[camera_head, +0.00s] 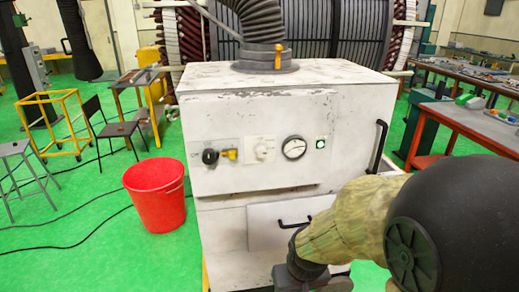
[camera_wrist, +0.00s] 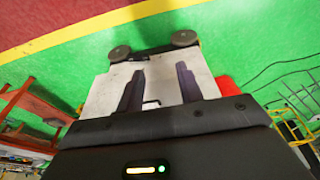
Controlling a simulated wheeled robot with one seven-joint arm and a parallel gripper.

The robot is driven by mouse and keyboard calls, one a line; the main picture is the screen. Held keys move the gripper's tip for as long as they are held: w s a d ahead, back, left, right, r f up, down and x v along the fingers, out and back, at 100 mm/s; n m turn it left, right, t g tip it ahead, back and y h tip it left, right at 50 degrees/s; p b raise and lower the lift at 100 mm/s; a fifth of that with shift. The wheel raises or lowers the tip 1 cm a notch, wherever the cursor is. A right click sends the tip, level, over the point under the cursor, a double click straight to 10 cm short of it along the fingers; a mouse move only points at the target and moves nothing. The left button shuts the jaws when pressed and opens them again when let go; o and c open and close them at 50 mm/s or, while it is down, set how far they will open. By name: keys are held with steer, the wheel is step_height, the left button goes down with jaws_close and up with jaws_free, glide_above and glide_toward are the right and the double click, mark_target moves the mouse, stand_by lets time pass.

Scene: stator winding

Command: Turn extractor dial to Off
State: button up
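The extractor is a worn white cabinet (camera_head: 225,110) in the middle of the head view. Its front panel carries a black rotary knob (camera_head: 210,156) with a yellow lever-like piece (camera_head: 229,155) beside it, and a small pale dial (camera_head: 262,149) on a white plate. The labels are too small to read, so I cannot tell either setting. In the wrist view my gripper (camera_wrist: 160,83) has its two dark fingers apart with nothing between them. The cabinet (camera_wrist: 110,88) shows beyond them, apart from the fingers. In the head view the fingers are hidden; my arm is low, right of the panel.
A round gauge (camera_head: 294,147) and a green indicator (camera_head: 321,144) sit right of the dial. A black side handle (camera_head: 378,146) and a drawer handle (camera_head: 294,224) stick out. A red bucket (camera_head: 157,195) stands left; a red-edged workbench (camera_head: 470,125) stands right. Cables cross the green floor.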

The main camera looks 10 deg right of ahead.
steer(key=shift+w, duration=0.35)
steer(key=shift+o, duration=0.2)
steer(key=o, duration=0.4)
steer(key=shift+w, duration=0.4)
steer(key=shift+w+r+t+p, duration=0.9)
steer(key=shift+w+r+t, duration=1.35)
steer(key=shift+w, duration=1.4)
steer(key=shift+w+r+t+p, duration=0.95)
steer(key=shift+w+r+t, duration=0.75)
steer(key=shift+w+t, duration=1.6)
steer(key=shift+w+r+t+p, duration=0.9)
steer(key=shift+w+r+t, duration=1.15)
steer(key=shift+w, duration=2)
steer(key=shift+f, duration=0.1)
